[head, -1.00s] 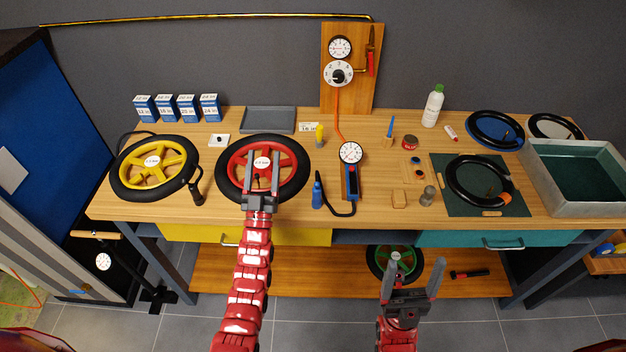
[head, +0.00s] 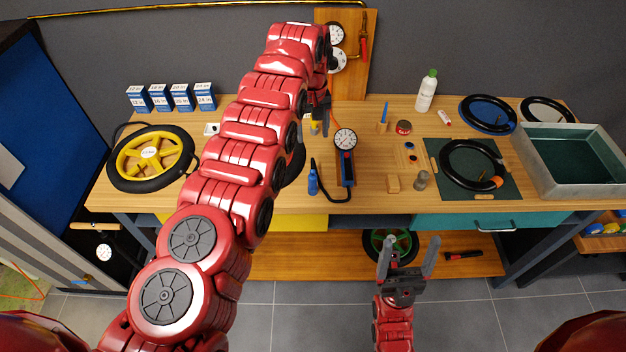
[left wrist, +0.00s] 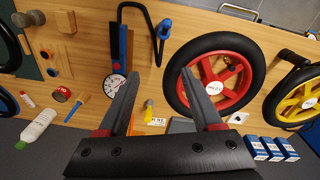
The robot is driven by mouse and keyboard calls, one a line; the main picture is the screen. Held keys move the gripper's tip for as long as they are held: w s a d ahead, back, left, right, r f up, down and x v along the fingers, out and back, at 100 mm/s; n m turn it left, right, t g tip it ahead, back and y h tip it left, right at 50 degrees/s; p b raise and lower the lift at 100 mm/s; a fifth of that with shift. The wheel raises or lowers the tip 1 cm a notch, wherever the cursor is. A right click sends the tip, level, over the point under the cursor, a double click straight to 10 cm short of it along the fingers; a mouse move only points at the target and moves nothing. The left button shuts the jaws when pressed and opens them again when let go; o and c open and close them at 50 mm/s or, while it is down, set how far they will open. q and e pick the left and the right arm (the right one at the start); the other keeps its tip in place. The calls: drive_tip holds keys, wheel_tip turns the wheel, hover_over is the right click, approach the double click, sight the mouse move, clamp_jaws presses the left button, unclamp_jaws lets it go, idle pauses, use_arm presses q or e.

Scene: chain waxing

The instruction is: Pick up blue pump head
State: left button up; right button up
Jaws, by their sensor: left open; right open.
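The blue pump head (head: 312,180) stands on the workbench at the end of a black hose, left of the dark pump body with its dial gauge (head: 345,140). In the left wrist view the blue pump head (left wrist: 164,29) is near the top, left of the red wheel. My left gripper (head: 322,104) is above the bench, farther back than the pump head, and partly hidden by my arm. The left wrist view shows its fingers (left wrist: 158,78) spread, with nothing between them. My right gripper (head: 408,246) is open and empty in front of the bench.
The red wheel (left wrist: 214,78) lies beside the pump, mostly hidden by my arm in the head view. The yellow wheel (head: 150,158) is farther left. A wooden block (head: 393,184) and small metal cylinder (head: 421,180) stand right of the pump. A gauge board rises behind.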

use_arm(q)
drive_tip(key=s+r, duration=0.1)
drive_tip(key=s, duration=0.1)
drive_tip(key=b, duration=1.1)
hover_over(312, 176)
drive_tip(key=shift+g, duration=0.4)
drive_tip(key=f, duration=1)
drive_tip(key=shift+w+f, duration=0.25)
drive_tip(key=shift+d+f+p, duration=0.1)
drive_tip(key=shift+f+p, duration=0.4)
drive_tip(key=shift+f, duration=0.25)
drive_tip(key=shift+f+p, duration=0.55)
drive_tip(key=shift+p, duration=0.15)
drive_tip(key=f, duration=0.1)
drive_tip(key=f+p, duration=0.1)
drive_tip(key=f, duration=0.1)
drive_tip(key=shift+s+f, duration=0.2)
drive_tip(key=shift+f, duration=0.05)
drive_tip(key=shift+w+f, duration=0.1)
drive_tip(key=shift+f, duration=0.2)
clamp_jaws()
